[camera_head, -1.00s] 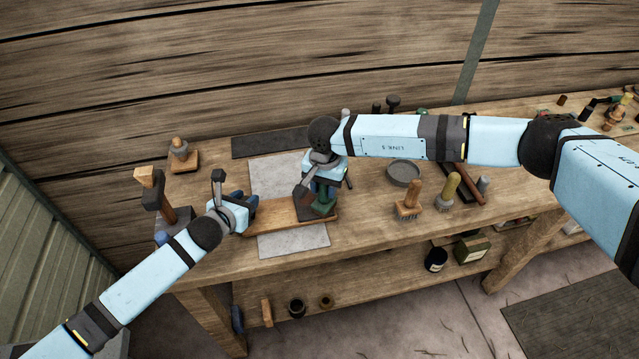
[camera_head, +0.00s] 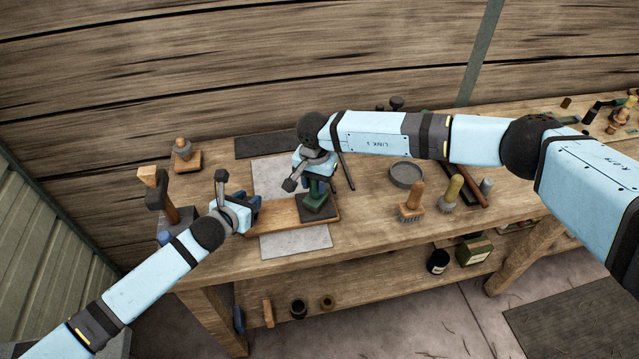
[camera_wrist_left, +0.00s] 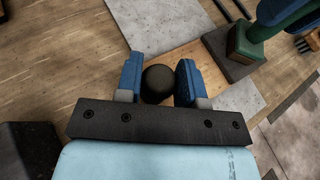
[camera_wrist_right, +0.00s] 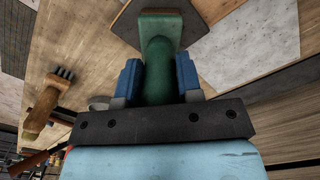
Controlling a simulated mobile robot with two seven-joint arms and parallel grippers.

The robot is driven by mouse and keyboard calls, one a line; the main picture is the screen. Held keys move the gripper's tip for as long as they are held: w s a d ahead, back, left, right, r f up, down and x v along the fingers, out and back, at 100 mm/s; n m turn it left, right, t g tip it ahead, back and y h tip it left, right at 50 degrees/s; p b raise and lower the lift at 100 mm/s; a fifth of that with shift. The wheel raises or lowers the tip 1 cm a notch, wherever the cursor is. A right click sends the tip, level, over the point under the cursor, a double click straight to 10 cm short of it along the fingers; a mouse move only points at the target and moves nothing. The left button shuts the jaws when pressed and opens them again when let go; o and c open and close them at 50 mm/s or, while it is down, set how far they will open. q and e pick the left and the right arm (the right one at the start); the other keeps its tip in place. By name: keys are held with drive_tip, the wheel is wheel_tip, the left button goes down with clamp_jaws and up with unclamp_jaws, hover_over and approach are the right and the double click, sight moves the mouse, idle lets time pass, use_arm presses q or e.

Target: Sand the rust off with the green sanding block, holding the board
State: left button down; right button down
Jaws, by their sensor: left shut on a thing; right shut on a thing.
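The wooden board (camera_head: 280,215) lies on the workbench, partly over a pale grey sheet. A dark plate (camera_head: 330,213) sits on its right end; I cannot make out rust on it. The green sanding block (camera_head: 315,206) rests on the plate, its handle upright. My right gripper (camera_head: 314,178) is shut on that handle, shown between the fingers in the right wrist view (camera_wrist_right: 158,75). My left gripper (camera_head: 254,208) is at the board's left end. In the left wrist view its fingers stand either side of a dark round knob (camera_wrist_left: 158,84) on the board (camera_wrist_left: 190,55).
A hammer-like tool (camera_head: 154,190) stands left of my left gripper. A wooden-handled brush (camera_head: 411,204), another brush (camera_head: 452,193) and a round grey dish (camera_head: 406,175) are to the right. A dark strip (camera_head: 265,145) lies behind the pale sheet (camera_head: 300,242).

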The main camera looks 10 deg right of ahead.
use_arm(q)
drive_tip(key=shift+f, duration=0.1)
use_arm(e)
drive_tip(key=shift+w+a, duration=0.1)
drive_tip(key=shift+w+a, duration=1.15)
drive_tip(key=shift+s+d+f, duration=0.15)
drive_tip(key=shift+s+d, duration=0.5)
drive_tip(key=shift+s, duration=0.05)
drive_tip(key=shift+s+d+f, duration=0.1)
drive_tip(key=shift+s+d, duration=0.55)
drive_tip(key=shift+s+d, duration=1.3)
drive_tip(key=shift+w+a, duration=0.1)
